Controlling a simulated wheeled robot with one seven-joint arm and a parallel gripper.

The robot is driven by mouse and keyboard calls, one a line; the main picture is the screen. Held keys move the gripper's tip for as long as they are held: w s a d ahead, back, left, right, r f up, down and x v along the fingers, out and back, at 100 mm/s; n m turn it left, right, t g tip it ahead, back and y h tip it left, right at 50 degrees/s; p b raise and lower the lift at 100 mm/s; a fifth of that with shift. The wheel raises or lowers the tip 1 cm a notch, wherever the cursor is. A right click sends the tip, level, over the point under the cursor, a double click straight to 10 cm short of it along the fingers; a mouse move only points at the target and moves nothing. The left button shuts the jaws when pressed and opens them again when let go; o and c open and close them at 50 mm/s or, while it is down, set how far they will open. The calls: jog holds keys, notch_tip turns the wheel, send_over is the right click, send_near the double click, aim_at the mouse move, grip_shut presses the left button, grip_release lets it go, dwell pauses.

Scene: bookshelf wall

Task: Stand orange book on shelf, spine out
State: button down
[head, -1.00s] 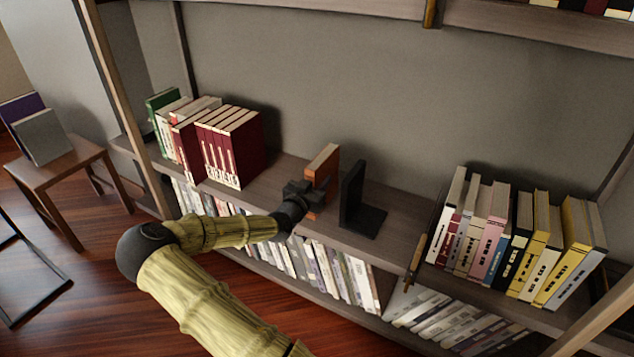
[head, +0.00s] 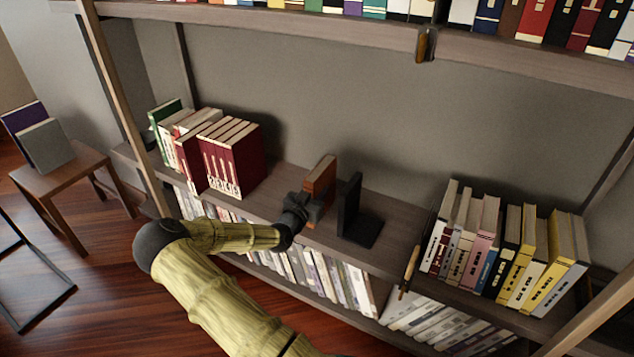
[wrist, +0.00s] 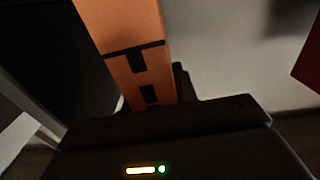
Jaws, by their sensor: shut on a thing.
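The orange book (head: 321,177) stands upright on the middle shelf, between the row of dark red books and a black bookend (head: 352,209). My gripper (head: 298,209) is at its front edge and shut on it. In the wrist view the orange book (wrist: 127,32), with black marks on its spine, rises from between the jaws (wrist: 155,108). The spine faces my gripper and the shelf's front. The black bookend stands just right of the book with a narrow gap.
Dark red books (head: 232,158) stand to the left, with bare shelf between them and the orange book. A row of mixed books (head: 505,250) stands at the right. A lower shelf is full of pale books (head: 335,279). A wooden stool (head: 62,181) holds two books at far left.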

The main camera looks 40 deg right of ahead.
jog(key=p, duration=0.3)
jog(key=shift+s+r, duration=0.15)
jog(key=shift+r, duration=0.25)
jog(key=shift+a+f, duration=0.1)
jog(key=shift+f, duration=0.1)
jog(key=shift+f, duration=0.1)
jog(key=shift+s, duration=0.1)
jog(key=shift+f, duration=0.2)
